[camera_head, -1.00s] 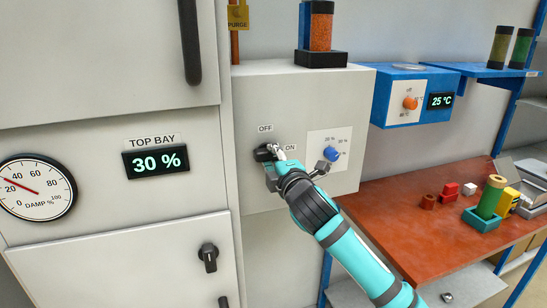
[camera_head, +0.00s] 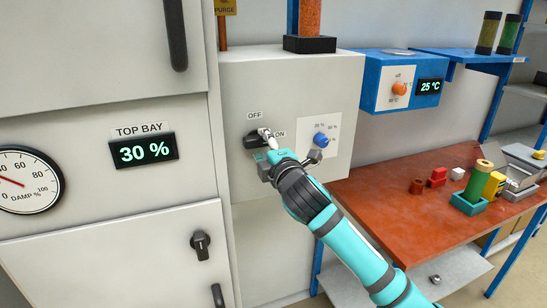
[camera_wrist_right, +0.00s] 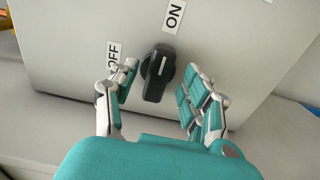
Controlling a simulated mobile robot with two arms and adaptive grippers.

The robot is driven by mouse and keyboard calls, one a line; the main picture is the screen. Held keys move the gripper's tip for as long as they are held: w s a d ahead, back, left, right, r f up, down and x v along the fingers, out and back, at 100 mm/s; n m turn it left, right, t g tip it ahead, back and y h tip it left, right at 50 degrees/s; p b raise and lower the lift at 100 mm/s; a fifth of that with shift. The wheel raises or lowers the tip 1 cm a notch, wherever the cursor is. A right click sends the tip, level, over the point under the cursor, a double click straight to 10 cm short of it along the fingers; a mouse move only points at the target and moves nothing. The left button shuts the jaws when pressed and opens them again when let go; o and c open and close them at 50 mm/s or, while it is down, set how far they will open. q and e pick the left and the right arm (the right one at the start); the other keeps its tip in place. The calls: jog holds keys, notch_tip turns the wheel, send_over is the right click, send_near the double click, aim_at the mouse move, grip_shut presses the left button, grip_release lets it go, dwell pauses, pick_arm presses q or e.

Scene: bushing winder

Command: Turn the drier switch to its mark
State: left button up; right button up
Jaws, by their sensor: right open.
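The drier switch (camera_head: 254,140) is a black rotary knob on the front of a grey box, with an OFF label (camera_head: 254,115) above it and an ON label (camera_head: 279,134) to its right. In the right wrist view the knob (camera_wrist_right: 157,76) lies lengthwise roughly along the line to the ON label (camera_wrist_right: 174,15), with a short white line on its ON side. My right gripper (camera_head: 268,148) is at the knob, its open fingers (camera_wrist_right: 160,82) on either side of it. Gaps show between fingers and knob in the wrist view. My left gripper is out of view.
A blue knob (camera_head: 320,139) on a white dial plate is close to the right of my gripper. A blue unit (camera_head: 377,75) reading 25 °C hangs further right. A red-brown table (camera_head: 380,210) with small blocks stands below. Cabinet doors with a 30 % display (camera_head: 143,150) are left.

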jog(key=v, duration=1)
jog(key=shift+s+d, duration=0.15)
jog(key=shift+s, duration=0.25)
jog(key=w+d+f+m+g+h, duration=0.2)
jog(key=w+d+f+m, duration=0.1)
jog(key=f, duration=1.1)
jog(key=w+d+f+m+g+h, duration=0.15)
jog(key=d+f+m, duration=0.25)
jog(key=f, duration=1)
jog(key=s+d+f+m+g, duration=0.2)
jog(key=s+d+f, duration=0.15)
jog(key=f, duration=0.85)
jog(key=s+d+f+m+g, duration=0.25)
jog(key=s+f, duration=0.25)
jog(key=f, duration=0.6)
jog(key=s+d+f+m+g+h, duration=0.1)
jog(key=s+d+f+m+g, duration=0.15)
jog(key=s+f, duration=1.1)
jog(key=s+d+f+m+g+h, duration=0.1)
jog(key=s+d+f+m+g, duration=0.15)
jog(key=s+f, duration=1.05)
jog(key=s+f+m+g, duration=0.1)
jog(key=s+m+g, duration=0.1)
jog(key=s, duration=1.9)
jog(key=shift+d+g, duration=0.45)
jog(key=shift+g, duration=0.15)
